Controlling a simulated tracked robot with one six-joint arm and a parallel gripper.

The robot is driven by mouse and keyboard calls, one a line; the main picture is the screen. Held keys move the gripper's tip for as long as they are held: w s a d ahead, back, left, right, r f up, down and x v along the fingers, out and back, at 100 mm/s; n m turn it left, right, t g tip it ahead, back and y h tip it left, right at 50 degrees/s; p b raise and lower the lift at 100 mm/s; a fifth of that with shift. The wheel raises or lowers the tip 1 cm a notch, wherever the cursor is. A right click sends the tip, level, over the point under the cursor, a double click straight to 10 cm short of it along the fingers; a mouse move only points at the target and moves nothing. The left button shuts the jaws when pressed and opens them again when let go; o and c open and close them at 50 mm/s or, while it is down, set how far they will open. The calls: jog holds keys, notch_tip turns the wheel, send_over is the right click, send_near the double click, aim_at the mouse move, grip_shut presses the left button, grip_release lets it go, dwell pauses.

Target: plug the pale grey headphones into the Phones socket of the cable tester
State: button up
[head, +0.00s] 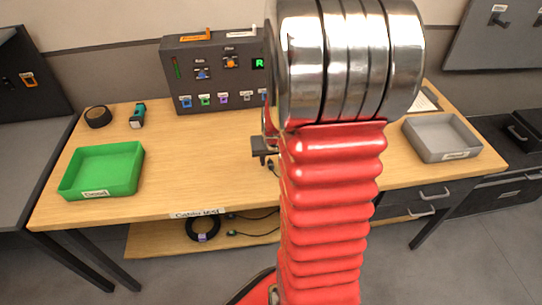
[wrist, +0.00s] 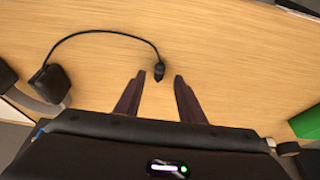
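The cable tester (head: 215,88) is a dark upright box at the back of the table, with several coloured sockets along its lower front. Their labels are too small to read, so I cannot tell which is Phones. In the wrist view, part of the headphones shows at the left: a dark ear pad (wrist: 52,84) and a pale grey band (wrist: 36,103). A black cable arcs from it to a small black plug (wrist: 159,71) over the wood. My gripper (wrist: 159,77) is open, its fingertips on either side of the plug in the picture, not closed on it. In the head view my arm hides the headphones.
A green tray (head: 70,190) stands at the left and a grey tray (head: 466,158) at the right. A black tape roll (head: 98,117) and a teal-and-black item (head: 138,115) lie at the back left. Cables lie on the lower shelf (head: 160,242). The table between green tray and tester is clear.

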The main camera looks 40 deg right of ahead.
aim_at(271, 164)
jog(key=shift+x, duration=2.05)
jog(key=shift+c, duration=0.5)
grip_shut()
jog(key=shift+r, duration=0.1)
jog(key=shift+r, duration=2.45)
